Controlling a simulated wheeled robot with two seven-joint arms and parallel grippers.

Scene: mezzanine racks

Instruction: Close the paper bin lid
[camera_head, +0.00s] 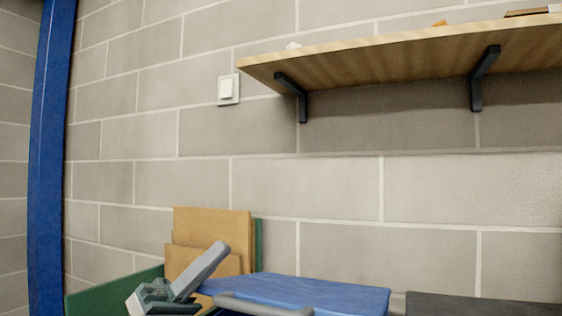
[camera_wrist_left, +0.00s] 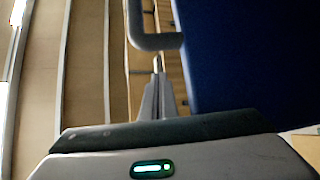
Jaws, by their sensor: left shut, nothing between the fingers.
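A blue lid (camera_head: 310,290) with a grey bar handle (camera_head: 262,306) along its near edge shows at the bottom of the head view. The bin body below it is out of frame, so I cannot tell how far the lid stands open. My left gripper (camera_head: 196,296) is at the lid's left end, close to the handle. In the left wrist view its narrow fingers (camera_wrist_left: 157,68) are together and empty, pointing at the bent grey handle (camera_wrist_left: 155,38). A blue panel (camera_wrist_left: 245,60) fills the right side there. I cannot tell whether the fingers touch the handle. My right gripper is not in view.
A green bin (camera_head: 90,295) with cardboard sheets (camera_head: 212,225) stands at the left by the block wall. A dark grey surface (camera_head: 485,308) lies to the right. A wooden shelf (camera_head: 400,62) juts out above. A blue post (camera_head: 50,150) stands at far left.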

